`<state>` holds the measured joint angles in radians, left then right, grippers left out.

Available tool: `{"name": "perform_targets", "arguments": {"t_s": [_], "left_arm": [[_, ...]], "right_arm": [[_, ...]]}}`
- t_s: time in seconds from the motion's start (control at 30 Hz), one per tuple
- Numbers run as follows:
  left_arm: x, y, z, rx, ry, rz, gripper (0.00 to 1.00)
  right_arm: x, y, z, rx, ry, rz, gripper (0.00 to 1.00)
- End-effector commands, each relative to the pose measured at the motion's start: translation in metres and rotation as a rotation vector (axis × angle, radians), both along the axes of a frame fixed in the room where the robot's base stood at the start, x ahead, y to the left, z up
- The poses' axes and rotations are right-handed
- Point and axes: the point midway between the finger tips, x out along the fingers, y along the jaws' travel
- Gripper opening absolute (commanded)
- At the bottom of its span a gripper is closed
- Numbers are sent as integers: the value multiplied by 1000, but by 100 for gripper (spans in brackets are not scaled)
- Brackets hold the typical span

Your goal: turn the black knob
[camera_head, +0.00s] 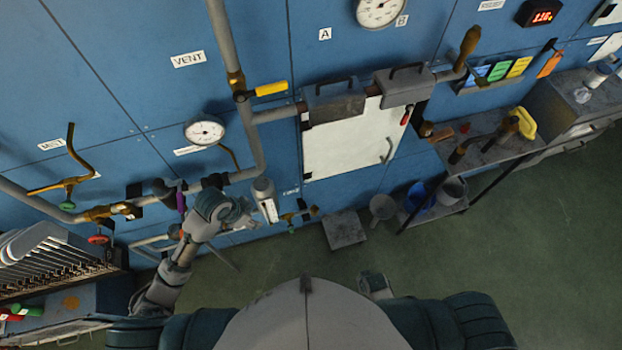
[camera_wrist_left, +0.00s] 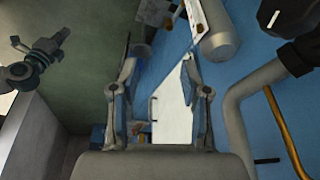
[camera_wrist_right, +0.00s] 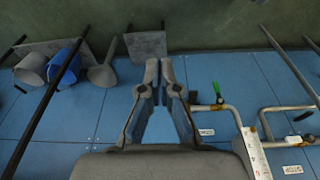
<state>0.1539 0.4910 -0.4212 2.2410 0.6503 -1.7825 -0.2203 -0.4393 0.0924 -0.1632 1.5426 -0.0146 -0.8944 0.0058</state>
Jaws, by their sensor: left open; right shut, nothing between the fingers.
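Black parts also show at the upper right of the left wrist view, one with a white mark, the black knob (camera_wrist_left: 272,15). Which fitting is the knob is not fully certain. My left gripper (camera_head: 240,212) is below and right of it, open and empty, apart from it. Its spread fingers show in the left wrist view (camera_wrist_left: 165,85). My right gripper (camera_wrist_right: 159,72) is shut and empty, facing the wall's lower part.
A grey cylinder with a white label (camera_head: 265,197) stands close beside my left gripper. A valve with a purple handle (camera_head: 181,203) is left of it. A rack (camera_head: 50,265) stands at lower left, a shelf (camera_head: 490,150) at right. The green floor is clear at lower right.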

Motion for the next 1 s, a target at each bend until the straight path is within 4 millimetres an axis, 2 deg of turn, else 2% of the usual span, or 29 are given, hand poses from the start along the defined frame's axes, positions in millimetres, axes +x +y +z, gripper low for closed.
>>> {"name": "perform_targets", "arguments": {"t_s": [0.03,0.1,0.2,0.33,0.4,0.5,0.57,0.67,0.77,1.0], "left_arm": [[16,10,15,43,-5,-63,46],[32,24,36,104,18,-159,46],[49,48,68,184,61,-259,46],[60,76,106,252,113,-326,46],[62,85,121,272,132,-346,46],[63,94,133,284,150,-359,46],[63,97,134,286,157,-363,46],[63,100,125,284,162,-366,46],[63,103,106,281,162,-366,46],[63,106,48,279,161,-363,46]], "right_arm": [[-18,-2,-29,-3,25,3,0],[-45,-7,-67,-5,46,7,0],[-87,-17,-110,-6,70,14,0],[-134,-27,-140,-8,92,19,0],[-152,-32,-149,-9,99,22,0],[-168,-35,-154,-10,104,26,0],[-172,-36,-155,-10,106,25,0],[-173,-34,-155,-10,106,25,0],[-173,-33,-154,-13,108,25,0],[-173,-32,-150,-15,109,24,0]]}}
